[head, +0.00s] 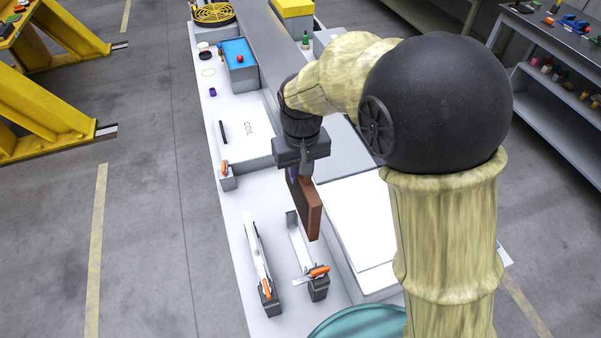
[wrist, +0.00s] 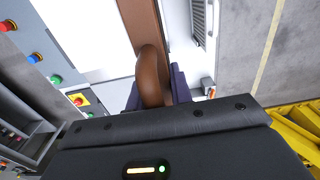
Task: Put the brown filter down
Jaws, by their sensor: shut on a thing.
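The brown filter (head: 311,208) is a thin, upright brown panel in the head view, hanging below my gripper (head: 299,172) over the white bench. In the wrist view, my gripper (wrist: 160,92) is shut on the filter's rounded brown handle (wrist: 151,75), and the filter's edge (wrist: 141,22) stretches away beyond it. My arm comes from the right and hides part of the bench behind it. I cannot tell exactly how high the filter's lower edge is above the bench.
Two narrow holders (head: 257,248) with orange-handled clamps (head: 319,271) stand in front of the filter on the white bench (head: 236,225). A white panel marked COIL (head: 247,133) lies behind left. A white-topped box (head: 350,222) is to the right. A teal round thing (head: 362,322) is at the near edge.

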